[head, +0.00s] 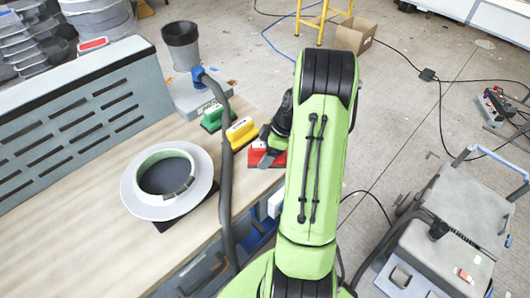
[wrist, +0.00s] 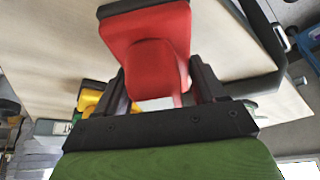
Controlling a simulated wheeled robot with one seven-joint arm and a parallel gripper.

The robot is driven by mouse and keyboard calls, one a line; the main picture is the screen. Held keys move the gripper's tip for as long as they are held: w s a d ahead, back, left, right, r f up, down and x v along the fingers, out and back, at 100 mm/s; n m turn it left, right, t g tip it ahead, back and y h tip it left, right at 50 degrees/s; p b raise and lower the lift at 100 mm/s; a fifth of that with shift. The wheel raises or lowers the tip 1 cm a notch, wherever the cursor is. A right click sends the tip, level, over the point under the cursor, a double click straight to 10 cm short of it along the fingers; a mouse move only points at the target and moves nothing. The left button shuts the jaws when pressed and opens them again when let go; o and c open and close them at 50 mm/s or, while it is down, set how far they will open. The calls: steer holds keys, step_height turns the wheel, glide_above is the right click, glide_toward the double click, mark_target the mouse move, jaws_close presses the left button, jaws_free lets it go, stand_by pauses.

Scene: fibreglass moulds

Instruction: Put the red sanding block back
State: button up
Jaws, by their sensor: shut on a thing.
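The red sanding block (head: 279,160) is at the right edge of the workbench, to the right of the yellow sanding block (head: 241,134). My gripper (head: 268,148) is shut on it, and my arm hides part of it. In the wrist view the red block (wrist: 145,40) sits between the two dark fingers of my gripper (wrist: 163,88), its dark pad side at the top. I cannot tell whether it touches the bench. The green sanding block (head: 212,118) stands left of the yellow one. The yellow block (wrist: 91,101) also shows in the wrist view.
A round white mould (head: 143,205) lies on the bench (head: 100,250), and a dark cup on a blue-fitted stand (head: 182,50) is behind. A grey cart (head: 455,225) stands at the right.

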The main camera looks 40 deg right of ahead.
steer(key=shift+f, duration=0.2)
steer(key=o, duration=1)
